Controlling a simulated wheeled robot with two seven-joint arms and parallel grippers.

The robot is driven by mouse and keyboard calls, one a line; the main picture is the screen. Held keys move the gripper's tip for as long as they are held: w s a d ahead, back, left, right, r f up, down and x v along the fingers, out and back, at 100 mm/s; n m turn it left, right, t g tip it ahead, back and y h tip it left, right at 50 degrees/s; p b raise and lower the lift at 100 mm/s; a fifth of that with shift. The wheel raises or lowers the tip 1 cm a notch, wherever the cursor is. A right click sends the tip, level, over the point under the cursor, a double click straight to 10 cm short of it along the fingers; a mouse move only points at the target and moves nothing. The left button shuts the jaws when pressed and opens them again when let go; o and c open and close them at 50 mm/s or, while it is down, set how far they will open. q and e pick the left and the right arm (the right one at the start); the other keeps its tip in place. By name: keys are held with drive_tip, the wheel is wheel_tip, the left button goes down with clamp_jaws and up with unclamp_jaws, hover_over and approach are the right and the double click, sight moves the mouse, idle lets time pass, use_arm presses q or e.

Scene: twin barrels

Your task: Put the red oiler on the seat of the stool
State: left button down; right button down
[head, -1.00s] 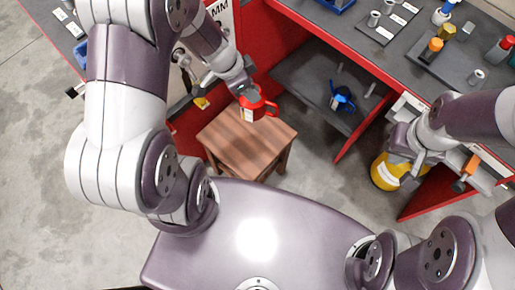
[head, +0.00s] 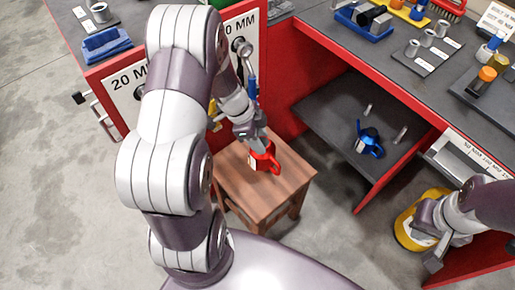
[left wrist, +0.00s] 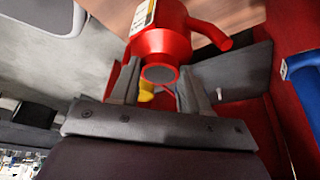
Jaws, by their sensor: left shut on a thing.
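The red oiler (head: 264,161), with a pale label and a side handle, is in my left gripper (head: 258,146). In the head view it overlaps the far part of the seat of the wooden stool (head: 250,190); I cannot tell whether it touches the seat. In the left wrist view the oiler (left wrist: 165,45) is between the fingers of my left gripper (left wrist: 160,88), with brown wood (left wrist: 240,12) behind it. My right gripper (head: 436,250) is at the lower right beside a yellow container (head: 408,226); its fingers are not clear.
A blue oiler (head: 367,140) stands on the lower grey shelf (head: 325,118) right of the stool. Red cabinet panels (head: 275,98) rise behind the stool. The grey workbench top (head: 375,50) holds several small parts.

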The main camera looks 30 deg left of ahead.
use_arm(q)
drive_tip(key=shift+a+f, duration=0.3)
wheel_tip(320, 180, down, 4)
drive_tip(key=shift+r+b, duration=0.1)
drive_tip(key=shift+b, duration=0.85)
drive_tip(key=c, duration=0.5)
unclamp_jaws()
drive_tip(key=shift+c, duration=0.2)
